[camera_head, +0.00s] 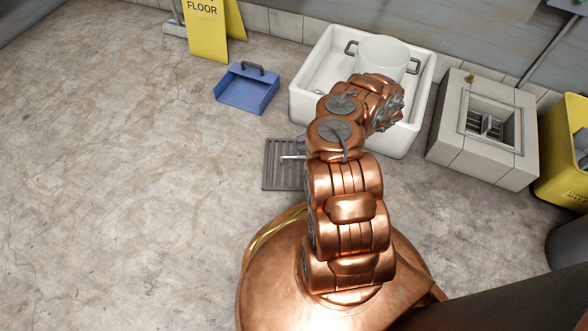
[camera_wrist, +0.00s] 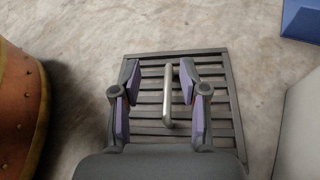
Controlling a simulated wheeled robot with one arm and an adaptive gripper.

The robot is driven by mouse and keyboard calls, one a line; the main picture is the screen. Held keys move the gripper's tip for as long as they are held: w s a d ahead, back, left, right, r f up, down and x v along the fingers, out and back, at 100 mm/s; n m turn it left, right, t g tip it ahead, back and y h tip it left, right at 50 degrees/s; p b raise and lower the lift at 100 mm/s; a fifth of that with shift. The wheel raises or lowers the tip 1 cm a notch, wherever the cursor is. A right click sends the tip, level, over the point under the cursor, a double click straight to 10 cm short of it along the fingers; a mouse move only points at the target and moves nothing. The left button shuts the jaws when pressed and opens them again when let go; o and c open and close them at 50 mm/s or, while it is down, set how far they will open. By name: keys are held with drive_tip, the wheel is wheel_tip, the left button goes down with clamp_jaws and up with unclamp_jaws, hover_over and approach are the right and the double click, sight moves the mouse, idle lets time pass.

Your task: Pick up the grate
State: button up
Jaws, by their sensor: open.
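The grate (camera_head: 276,176) is a dark grey slatted square lying flat on the floor, partly hidden behind my arm in the head view. In the wrist view the grate (camera_wrist: 222,73) fills the middle, with a light metal bar handle (camera_wrist: 168,92) standing along its centre. My gripper (camera_wrist: 158,72) is open over the grate, with its two purple-padded fingers on either side of the handle. I see clear gaps between the fingers and the handle. My gripper is mostly hidden by my arm in the head view.
A white basin (camera_head: 303,109) holding a white pot (camera_head: 383,56) stands behind the grate. A blue dustpan (camera_head: 243,92) lies to its left. A tiled block with a square opening (camera_head: 450,138) and a yellow bucket (camera_head: 562,178) stand right. A yellow floor sign (camera_head: 206,32) is at the back. The left floor is clear.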

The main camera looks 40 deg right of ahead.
sight(295, 157)
drive_tip(key=shift+m+h, duration=0.4)
drive_tip(key=shift+m, duration=0.1)
drive_tip(key=s+f, duration=0.1)
drive_tip(key=d+f, duration=0.1)
drive_tip(key=f, duration=0.1)
drive_tip(key=s+d+f+b, duration=0.1)
drive_tip(key=f, duration=0.1)
drive_tip(key=shift+s+d, duration=0.15)
drive_tip(key=shift+s, duration=0.15)
drive_tip(key=shift+f+t, duration=0.25)
drive_tip(key=shift+t, duration=0.05)
drive_tip(key=shift+b+x, duration=0.6)
drive_tip(key=shift+x, duration=0.5)
drive_tip(key=shift+d+f+b+x, duration=0.15)
drive_tip(key=shift+b+x, duration=0.65)
drive_tip(key=shift+x, duration=0.5)
drive_tip(key=shift+d+f+b+x, duration=0.1)
drive_tip(key=shift+b+x, duration=0.7)
drive_tip(key=shift+x, duration=0.5)
drive_tip(key=shift+w, duration=0.2)
drive_tip(key=shift+c, duration=0.4)
clamp_jaws()
drive_tip(key=shift+a, duration=0.1)
